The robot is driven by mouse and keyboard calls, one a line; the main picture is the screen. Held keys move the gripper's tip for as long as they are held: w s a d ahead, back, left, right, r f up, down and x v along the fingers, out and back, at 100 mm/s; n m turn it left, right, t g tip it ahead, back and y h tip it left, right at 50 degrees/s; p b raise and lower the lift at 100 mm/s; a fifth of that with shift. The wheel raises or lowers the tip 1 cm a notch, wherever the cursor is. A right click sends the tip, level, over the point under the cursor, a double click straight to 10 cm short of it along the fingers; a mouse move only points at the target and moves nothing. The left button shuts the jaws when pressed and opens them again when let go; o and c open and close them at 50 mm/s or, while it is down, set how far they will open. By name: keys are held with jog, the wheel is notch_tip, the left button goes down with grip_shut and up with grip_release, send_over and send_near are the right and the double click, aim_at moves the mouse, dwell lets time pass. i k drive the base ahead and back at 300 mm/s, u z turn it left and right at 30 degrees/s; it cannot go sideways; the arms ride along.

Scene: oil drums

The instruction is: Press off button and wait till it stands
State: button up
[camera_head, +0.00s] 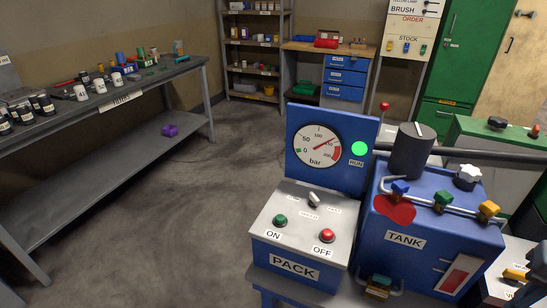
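The blue and grey PACK unit (287,266) stands on a blue stand in the foreground. Its sloped grey panel carries a red OFF button (327,236), a green ON button (280,220) and a small lever switch (314,200). Behind it, a blue panel holds a round bar gauge (319,142), its needle pointing up and right towards the red zone. The round RUN lamp (359,149) is bright green. The blue TANK (440,262) stands to the right of the PACK. My gripper is not in view, and nothing covers the OFF button.
A long grey workbench (150,87) with jars stands at left. Shelves, a blue-drawer desk and a green cabinet (458,55) stand behind. The middle floor is clear.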

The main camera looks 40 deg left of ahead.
aim_at(326, 234)
jog(key=u, duration=1.4)
